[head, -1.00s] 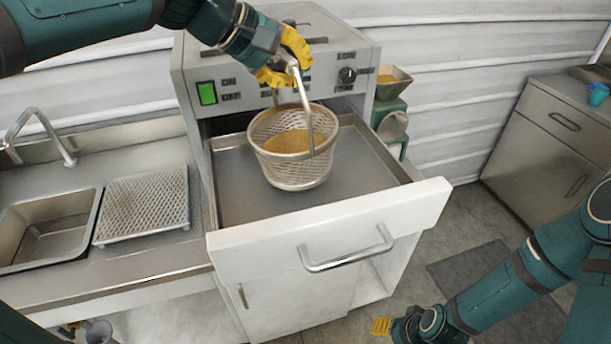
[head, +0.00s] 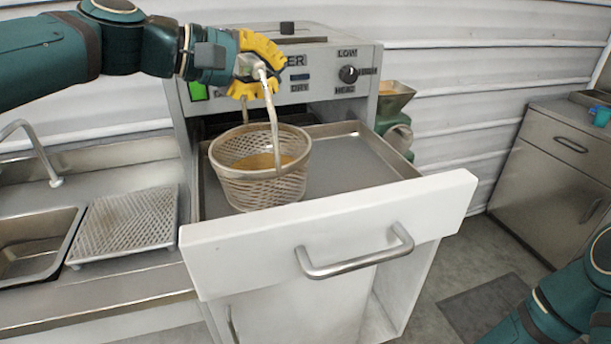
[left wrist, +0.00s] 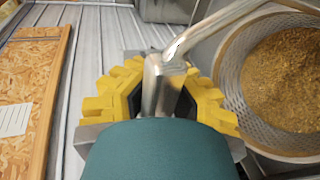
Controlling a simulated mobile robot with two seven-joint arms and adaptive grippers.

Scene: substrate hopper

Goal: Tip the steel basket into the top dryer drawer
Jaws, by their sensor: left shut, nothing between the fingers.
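The steel basket (head: 262,180) is upright, with tan granular substrate (head: 262,161) inside, over the left part of the open dryer drawer (head: 345,168). I cannot tell whether its bottom touches the drawer floor. Its arched handle (head: 272,110) rises to my left gripper (head: 258,68), whose yellow fingers are shut beside the handle's top. In the left wrist view the handle's top (left wrist: 163,75) lies at the yellow fingers, and the basket's rim (left wrist: 228,70) and substrate are at the right. My right arm shows at lower right; its gripper is out of view.
The dryer body (head: 330,60), with a green display and a knob, stands behind the drawer. A sink (head: 35,245) and perforated drainboard (head: 125,225) are at the left. A green machine with a hopper (head: 395,97) stands right of the dryer; a steel cabinet (head: 550,165) is farther right.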

